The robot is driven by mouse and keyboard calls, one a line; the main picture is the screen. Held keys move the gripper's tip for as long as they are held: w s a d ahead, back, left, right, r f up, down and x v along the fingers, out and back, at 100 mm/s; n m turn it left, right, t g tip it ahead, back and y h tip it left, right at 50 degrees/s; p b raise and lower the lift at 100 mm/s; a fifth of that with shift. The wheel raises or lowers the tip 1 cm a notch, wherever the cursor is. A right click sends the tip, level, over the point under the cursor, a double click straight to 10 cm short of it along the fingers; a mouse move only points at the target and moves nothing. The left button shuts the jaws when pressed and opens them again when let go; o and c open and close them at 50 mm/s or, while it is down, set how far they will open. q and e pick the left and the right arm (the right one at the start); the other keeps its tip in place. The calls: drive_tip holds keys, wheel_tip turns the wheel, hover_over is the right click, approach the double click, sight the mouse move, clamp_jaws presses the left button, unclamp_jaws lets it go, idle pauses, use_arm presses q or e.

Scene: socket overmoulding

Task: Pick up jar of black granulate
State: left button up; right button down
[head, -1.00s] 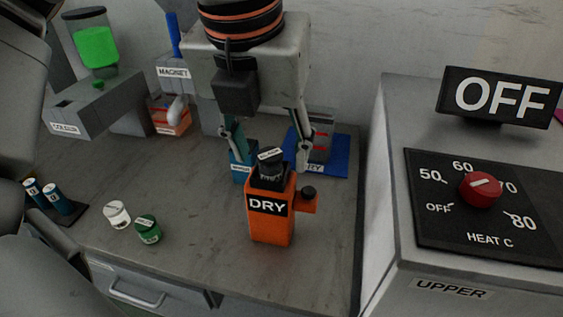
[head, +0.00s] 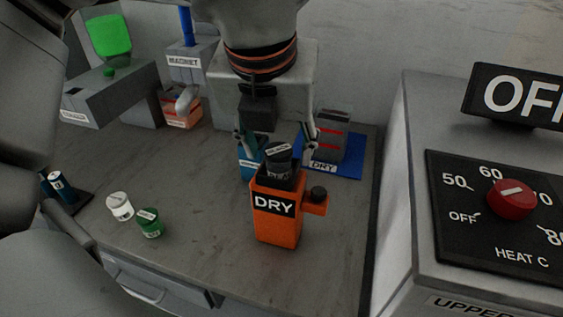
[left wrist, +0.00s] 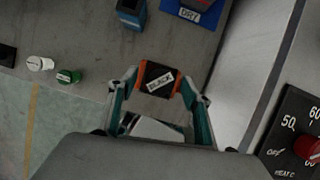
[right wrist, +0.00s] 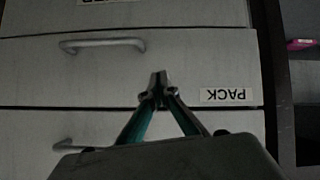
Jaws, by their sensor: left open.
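The jar of black granulate (head: 279,163) is dark and sits in the top of an orange holder marked DRY (head: 276,228) on the grey bench. Its lid, labelled BLACK, shows in the left wrist view (left wrist: 159,83). My left gripper (head: 276,150) is open, pointing down, with its fingers on either side around the jar's top. In the left wrist view, its fingertips (left wrist: 158,86) flank the orange holder; I cannot tell whether they touch. My right gripper (right wrist: 157,84) is shut and empty in front of drawers.
A white-lidded jar (head: 119,206) and a green jar (head: 149,223) stand left on the bench. Behind are a teal container (head: 250,160) and a blue tray (head: 346,168). A tall heater cabinet (head: 391,190) with a red knob (head: 511,199) bounds the right. Bench between is clear.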

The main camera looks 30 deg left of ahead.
use_arm(q)
drive_tip(key=c, duration=1.2)
drive_tip(key=shift+r, duration=0.15)
